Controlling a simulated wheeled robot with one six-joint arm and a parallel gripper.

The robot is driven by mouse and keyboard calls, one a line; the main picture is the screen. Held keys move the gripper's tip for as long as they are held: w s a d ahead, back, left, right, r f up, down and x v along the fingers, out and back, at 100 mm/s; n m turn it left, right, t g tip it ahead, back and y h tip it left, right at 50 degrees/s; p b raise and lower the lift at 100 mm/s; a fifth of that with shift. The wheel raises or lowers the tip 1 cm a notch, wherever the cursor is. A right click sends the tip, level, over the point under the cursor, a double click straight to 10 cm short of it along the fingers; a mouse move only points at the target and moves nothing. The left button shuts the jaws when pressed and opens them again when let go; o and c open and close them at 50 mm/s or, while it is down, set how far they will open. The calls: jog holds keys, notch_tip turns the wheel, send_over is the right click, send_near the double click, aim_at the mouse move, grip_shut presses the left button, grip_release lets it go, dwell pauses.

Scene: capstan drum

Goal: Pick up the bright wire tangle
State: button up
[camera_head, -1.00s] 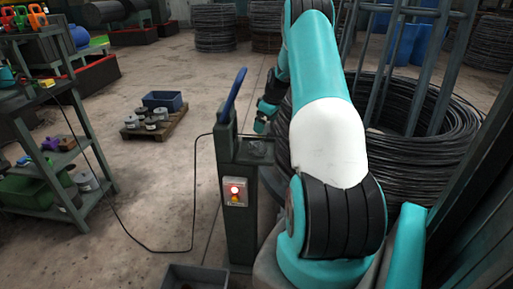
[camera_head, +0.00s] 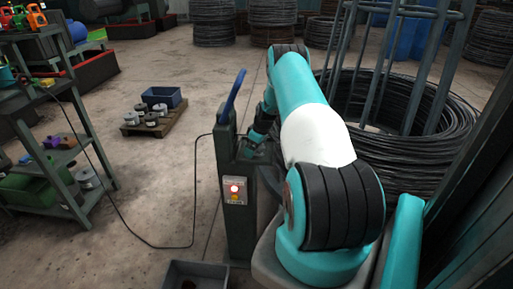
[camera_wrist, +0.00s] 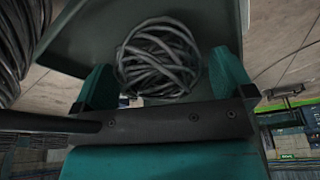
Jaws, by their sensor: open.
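The bright wire tangle (camera_wrist: 158,42) is a rounded bundle of grey wire loops in the wrist view. It lies in a dark grey-green tray (camera_wrist: 85,45). My gripper (camera_wrist: 162,70) is open, with one teal finger on each side of the tangle. I cannot tell whether either finger touches it. In the head view my gripper (camera_head: 253,146) is low at the top of the dark green post (camera_head: 236,222), and I cannot make out the tangle there.
A blue lever (camera_head: 232,97) rises from the post, close to my gripper. A lit red button box (camera_head: 235,190) is on its front. Large black wire coils (camera_head: 400,165) stand at right. A shelf (camera_head: 75,205) stands at left. The floor between shelf and post is mostly clear, with a cable across it.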

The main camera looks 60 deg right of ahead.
jog(key=c, duration=1)
jog(key=shift+c, duration=0.2)
